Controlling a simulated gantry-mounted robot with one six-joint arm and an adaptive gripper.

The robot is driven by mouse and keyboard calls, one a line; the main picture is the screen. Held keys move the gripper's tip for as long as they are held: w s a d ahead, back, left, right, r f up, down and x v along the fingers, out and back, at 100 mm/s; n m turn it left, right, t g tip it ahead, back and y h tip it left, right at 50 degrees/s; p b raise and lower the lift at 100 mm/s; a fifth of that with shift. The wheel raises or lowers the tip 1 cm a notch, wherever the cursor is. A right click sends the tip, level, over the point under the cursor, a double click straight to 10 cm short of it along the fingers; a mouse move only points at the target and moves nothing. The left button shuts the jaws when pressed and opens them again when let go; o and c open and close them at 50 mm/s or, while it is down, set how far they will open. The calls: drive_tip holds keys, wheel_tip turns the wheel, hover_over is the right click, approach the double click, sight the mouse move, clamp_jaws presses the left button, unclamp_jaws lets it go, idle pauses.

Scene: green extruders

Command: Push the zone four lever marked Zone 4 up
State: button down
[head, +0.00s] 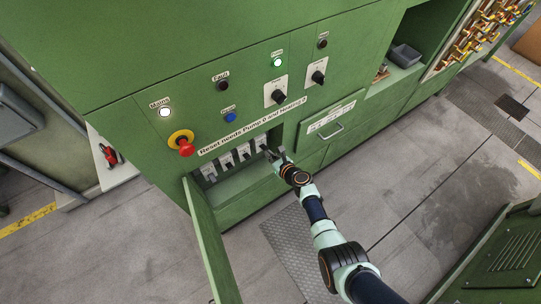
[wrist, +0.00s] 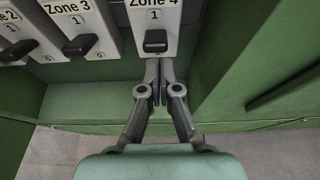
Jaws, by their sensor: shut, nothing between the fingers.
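The Zone 4 switch (wrist: 168,16) is a white block with a black lever (wrist: 155,42) in the wrist view. Its "1" mark shows above the lever and a partly hidden "0" below, with the lever low, near the "0". My gripper (wrist: 159,66) is shut and empty, its fingertips just below the lever; I cannot tell whether they touch it. In the head view, my gripper (head: 272,154) reaches into the open cabinet recess at the right end of the row of white switches, by the Zone 4 switch (head: 260,144).
Zone 3 (wrist: 80,28) and Zone 2 (wrist: 14,35) switches stand left of Zone 4. The open green door (head: 210,240) hangs at the recess's left. A green wall (wrist: 225,60) is close on the right. A red emergency button (head: 185,148) and knobs sit above.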

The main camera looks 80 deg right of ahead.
drive_tip(key=p+v, duration=0.7)
drive_tip(key=v, duration=0.3)
drive_tip(key=shift+w+r, duration=0.1)
drive_tip(key=shift+w, duration=0.1)
